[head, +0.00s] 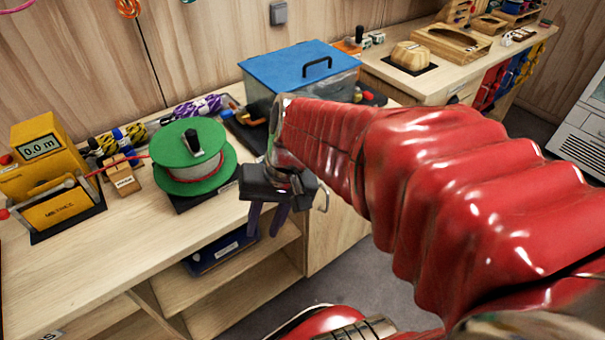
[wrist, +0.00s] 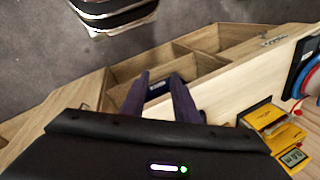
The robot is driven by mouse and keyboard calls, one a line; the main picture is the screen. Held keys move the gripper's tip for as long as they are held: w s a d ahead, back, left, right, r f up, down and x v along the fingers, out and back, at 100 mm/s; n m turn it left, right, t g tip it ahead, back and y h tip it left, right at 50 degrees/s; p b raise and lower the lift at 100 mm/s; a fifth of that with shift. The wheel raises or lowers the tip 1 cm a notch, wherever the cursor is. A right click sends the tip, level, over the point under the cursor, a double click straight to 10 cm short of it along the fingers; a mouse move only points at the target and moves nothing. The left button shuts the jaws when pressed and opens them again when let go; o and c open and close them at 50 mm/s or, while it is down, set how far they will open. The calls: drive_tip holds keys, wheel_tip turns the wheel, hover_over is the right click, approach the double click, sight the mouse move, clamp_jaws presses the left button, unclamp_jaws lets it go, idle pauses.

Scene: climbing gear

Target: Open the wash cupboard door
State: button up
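A plain light-wood panel (head: 338,236), seemingly the wash cupboard door, stands below the worktop, right of the open shelves in the head view. It looks closed, but my arm hides much of it. A thin curved metal piece (head: 323,197) shows just right of my gripper; I cannot tell whether it is the door's handle. My gripper (head: 267,222) points down in front of the bench edge, left of the panel. Its two dark fingers are apart with nothing between them, as the wrist view (wrist: 160,92) also shows. A wood panel (wrist: 68,108) at left there may be the same door.
A clear bin with a blue lid (head: 300,66), a green rope spool (head: 194,156) and a yellow meter (head: 45,155) stand on the worktop (head: 110,265). A blue tray (head: 215,252) lies on the open shelf.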

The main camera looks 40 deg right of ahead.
drive_tip(key=w+d+f+m+y, duration=0.5)
drive_tip(key=d+f+m+y, duration=0.1)
drive_tip(key=f+m, duration=0.2)
drive_tip(key=m+t+h, duration=0.6)
drive_tip(key=m+t, duration=1)
drive_tip(key=m, duration=0.5)
approach(328, 204)
drive_tip(key=s, duration=0.3)
drive_tip(key=shift+s+d, duration=0.15)
drive_tip(key=shift+d, duration=0.15)
drive_tip(key=shift+w+a, duration=0.35)
drive_tip(key=shift+w, duration=1.95)
drive_tip(key=shift+w+a, duration=0.3)
drive_tip(key=shift+w, duration=1.95)
drive_tip(key=shift+w+a, duration=0.35)
drive_tip(key=shift+w, duration=1.95)
clamp_jaws()
